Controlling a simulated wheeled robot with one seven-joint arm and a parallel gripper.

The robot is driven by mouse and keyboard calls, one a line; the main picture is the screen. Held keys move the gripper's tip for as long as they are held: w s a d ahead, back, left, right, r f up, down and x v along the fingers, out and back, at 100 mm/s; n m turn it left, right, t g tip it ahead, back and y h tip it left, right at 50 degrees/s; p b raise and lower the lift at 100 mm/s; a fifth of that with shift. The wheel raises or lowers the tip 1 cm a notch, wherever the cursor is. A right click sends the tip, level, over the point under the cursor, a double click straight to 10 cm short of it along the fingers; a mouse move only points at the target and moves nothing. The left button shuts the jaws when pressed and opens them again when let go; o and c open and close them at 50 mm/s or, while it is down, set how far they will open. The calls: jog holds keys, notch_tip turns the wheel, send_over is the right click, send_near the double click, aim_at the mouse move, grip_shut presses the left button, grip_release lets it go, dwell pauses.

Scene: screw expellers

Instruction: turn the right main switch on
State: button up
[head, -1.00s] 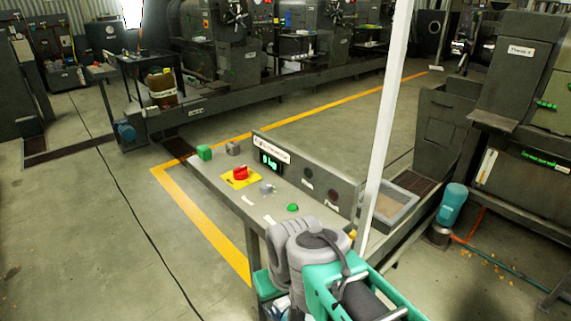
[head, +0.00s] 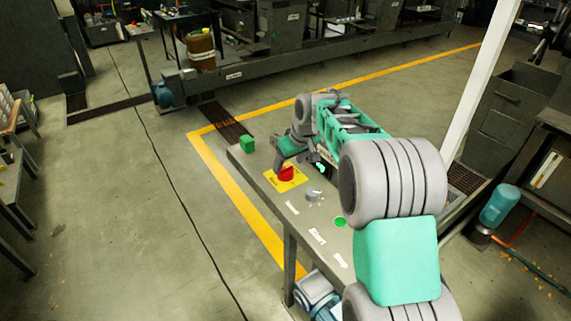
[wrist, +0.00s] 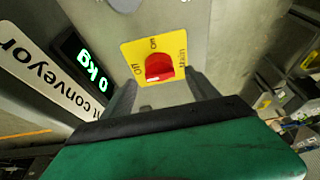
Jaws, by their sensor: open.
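The main switch is a red knob (head: 286,173) on a yellow plate (head: 270,181) on top of the grey console. In the wrist view, the red knob (wrist: 158,67) sits on the yellow plate (wrist: 133,50), which is marked Off, On and Main. I cannot tell for sure which mark the knob points to. My gripper (head: 281,164) is at the switch, coming from behind it in the head view. In the wrist view, my gripper (wrist: 162,88) is open, with one finger on each side below the knob. Contact with the knob cannot be made out.
A lit 0 kg display (wrist: 86,64) and a conveyor sign (wrist: 40,75) stand beside the switch. A white post (head: 482,80) rises at right.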

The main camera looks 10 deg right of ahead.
aim_at(287, 169)
jog(key=x, duration=0.4)
jog(key=shift+w+f+p, duration=0.15)
jog(key=shift+f+p, duration=0.1)
jog(key=shift+p, duration=0.1)
jog(key=shift+c, duration=0.4)
jog(key=c, duration=1.3)
